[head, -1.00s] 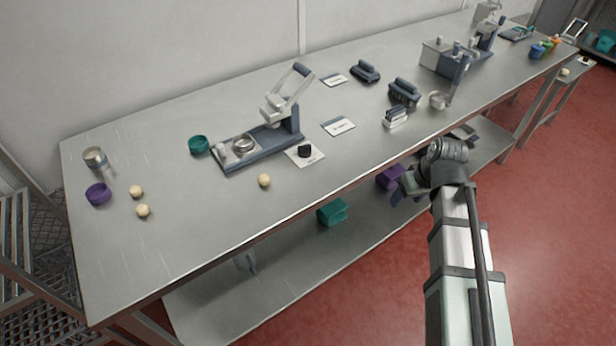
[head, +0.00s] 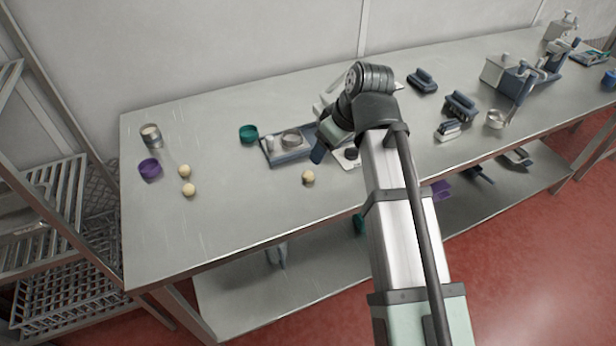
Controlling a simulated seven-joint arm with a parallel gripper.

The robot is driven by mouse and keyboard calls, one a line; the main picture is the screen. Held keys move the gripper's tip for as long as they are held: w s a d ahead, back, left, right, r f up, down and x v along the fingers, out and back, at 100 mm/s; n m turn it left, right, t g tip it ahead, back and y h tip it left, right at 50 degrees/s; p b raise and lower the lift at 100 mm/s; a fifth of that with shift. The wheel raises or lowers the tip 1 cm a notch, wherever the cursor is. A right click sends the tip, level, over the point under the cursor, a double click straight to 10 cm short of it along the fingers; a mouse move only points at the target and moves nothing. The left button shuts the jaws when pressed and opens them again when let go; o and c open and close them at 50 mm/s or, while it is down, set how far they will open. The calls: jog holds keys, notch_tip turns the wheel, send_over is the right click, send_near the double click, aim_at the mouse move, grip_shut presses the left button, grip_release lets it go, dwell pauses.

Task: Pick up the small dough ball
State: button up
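Three pale dough balls lie on the steel table. One dough ball (head: 308,176) is alone near the front edge. Two others, a rear ball (head: 184,171) and a front ball (head: 188,189), lie close together at the left. They look close in size, and I cannot tell which is the small one. My gripper (head: 317,155) hangs above the table, just behind and to the right of the lone ball in the picture, apart from it. Its dark blue fingertip end shows, but the fingers' gap is hidden. I see nothing held in it.
The steel table (head: 235,220) is clear at its front left. A purple bowl (head: 150,169) and a metal cup (head: 151,135) stand at the left. A teal bowl (head: 249,133) is beside a blue-based device (head: 285,155), partly hidden by my arm. More equipment stands right.

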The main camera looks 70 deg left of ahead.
send_near(305, 177)
jog(key=shift+f, duration=0.8)
jog(key=shift+a+x, duration=0.1)
jog(key=shift+x, duration=1.2)
jog(key=shift+a+x, duration=0.15)
jog(key=shift+x, duration=1.2)
jog(key=shift+s+r, duration=0.1)
jog(key=shift+r, duration=0.1)
jog(key=c, duration=1.1)
